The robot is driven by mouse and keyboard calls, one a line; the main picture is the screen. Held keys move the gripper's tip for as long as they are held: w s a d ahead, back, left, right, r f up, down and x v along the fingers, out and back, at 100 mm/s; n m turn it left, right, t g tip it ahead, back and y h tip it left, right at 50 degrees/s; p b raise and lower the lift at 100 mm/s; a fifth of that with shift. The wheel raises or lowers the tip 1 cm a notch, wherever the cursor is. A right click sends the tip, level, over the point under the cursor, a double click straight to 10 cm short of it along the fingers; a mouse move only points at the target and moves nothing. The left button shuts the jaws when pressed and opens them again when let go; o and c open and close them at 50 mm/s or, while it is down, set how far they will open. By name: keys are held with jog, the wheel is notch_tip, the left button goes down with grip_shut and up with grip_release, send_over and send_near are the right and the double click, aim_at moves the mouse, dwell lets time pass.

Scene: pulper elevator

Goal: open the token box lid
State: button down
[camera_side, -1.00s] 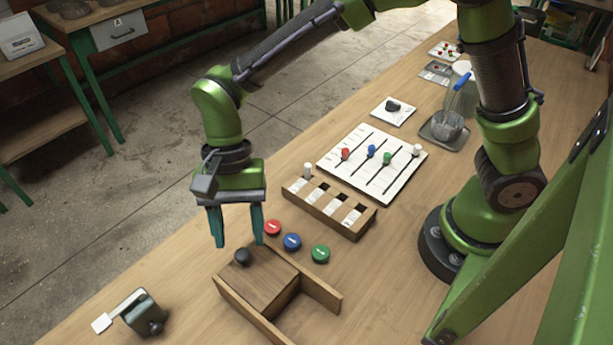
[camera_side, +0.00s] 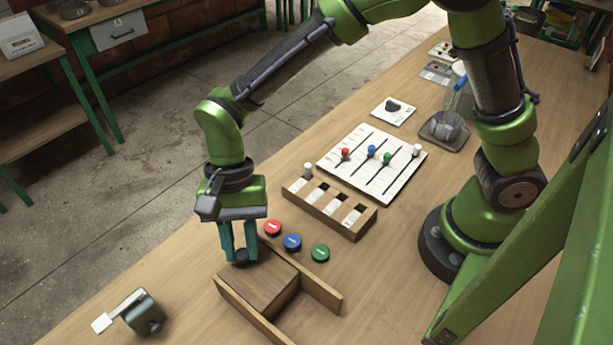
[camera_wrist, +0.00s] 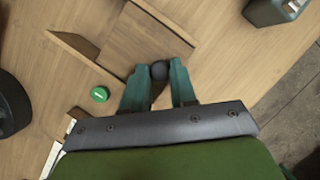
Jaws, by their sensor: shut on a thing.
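A black round knob (camera_side: 242,257) sits near the lid's far left corner. My gripper (camera_side: 240,259) is down at the lid, its teal fingers shut on the knob from both sides. In the wrist view the dark knob (camera_wrist: 159,71) sits between the fingertips (camera_wrist: 159,75), and the lid (camera_wrist: 146,43) stretches beyond it.
Red (camera_side: 272,228), blue (camera_side: 291,242) and green (camera_side: 320,253) tokens lie just behind the box. A slotted wooden rack (camera_side: 330,208) and a white slider board (camera_side: 373,163) stand further back. A small dark green device (camera_side: 143,312) with a crank is at the front left.

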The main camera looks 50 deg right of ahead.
aim_at(279, 285)
jog(key=shift+s, duration=0.1)
jog(key=s, duration=0.7)
jog(key=shift+s, duration=0.25)
jog(key=c, duration=0.9)
grip_release()
jog(key=shift+r, duration=0.1)
jog(key=v, duration=1.6)
jog(key=shift+r, duration=0.3)
